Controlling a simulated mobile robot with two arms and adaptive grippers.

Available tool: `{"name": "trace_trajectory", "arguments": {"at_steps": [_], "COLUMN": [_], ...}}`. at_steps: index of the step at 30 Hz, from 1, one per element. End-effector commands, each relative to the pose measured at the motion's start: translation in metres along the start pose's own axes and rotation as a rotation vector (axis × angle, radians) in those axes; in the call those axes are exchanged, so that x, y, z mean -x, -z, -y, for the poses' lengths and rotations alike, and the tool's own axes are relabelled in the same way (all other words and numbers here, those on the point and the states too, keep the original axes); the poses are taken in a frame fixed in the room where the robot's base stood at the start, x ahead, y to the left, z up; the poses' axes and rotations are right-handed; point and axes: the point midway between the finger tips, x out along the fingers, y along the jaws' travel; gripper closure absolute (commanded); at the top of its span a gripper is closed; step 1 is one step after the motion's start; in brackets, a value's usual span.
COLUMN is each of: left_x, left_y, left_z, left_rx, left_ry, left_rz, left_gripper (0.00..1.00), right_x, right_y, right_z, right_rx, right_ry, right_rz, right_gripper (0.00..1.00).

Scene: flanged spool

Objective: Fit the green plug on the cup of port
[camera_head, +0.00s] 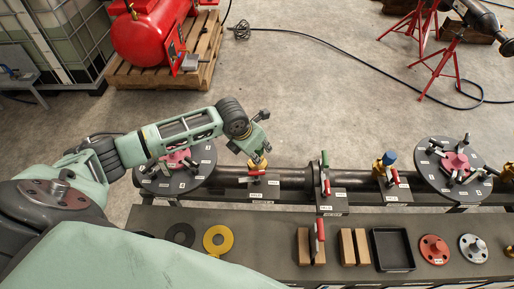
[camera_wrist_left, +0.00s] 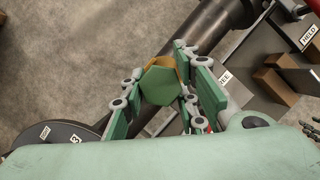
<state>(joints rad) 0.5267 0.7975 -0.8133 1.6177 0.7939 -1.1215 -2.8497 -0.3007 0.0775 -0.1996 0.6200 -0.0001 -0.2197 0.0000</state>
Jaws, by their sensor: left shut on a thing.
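The green plug (camera_wrist_left: 158,86) is a hexagonal piece between the fingers of my left gripper (camera_wrist_left: 155,78) in the left wrist view. The gripper is shut on it. A brass-coloured edge shows just behind the plug; whether the two touch cannot be told. In the head view my left gripper (camera_head: 259,152) is right above the brass cup (camera_head: 256,165) on the left part of the pipe and hides most of it and the plug. A second brass cup (camera_head: 379,168), with a blue plug (camera_head: 390,157) on it, stands further right on the pipe. My right gripper is not in view.
The dark pipe (camera_head: 290,178) runs between two round flanges with pink centres. Red-handled levers (camera_head: 274,169) stand close to the cups. The front bench (camera_head: 270,268) holds black and yellow rings, wooden blocks, a black tray (camera_head: 392,250) and red and grey flanges.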

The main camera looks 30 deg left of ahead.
Motion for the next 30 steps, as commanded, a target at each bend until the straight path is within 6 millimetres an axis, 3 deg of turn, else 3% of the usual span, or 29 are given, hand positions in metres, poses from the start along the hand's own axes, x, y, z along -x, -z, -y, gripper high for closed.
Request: {"name": "trace_trajectory", "arguments": {"at_steps": [10, 30], "left_x": [0.0, -0.021], "left_y": [-0.001, 0.007], "left_z": [0.0, 0.0], "left_rx": [0.0, 0.0], "left_ry": [0.0, 0.0], "left_rz": [0.002, 0.002], "left_gripper": [1.0, 1.0], "right_x": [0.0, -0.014], "right_y": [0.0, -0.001], "right_z": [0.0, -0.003], "right_rx": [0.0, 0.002], "right_ry": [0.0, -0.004], "right_rz": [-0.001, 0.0], "right_gripper": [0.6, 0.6]}}
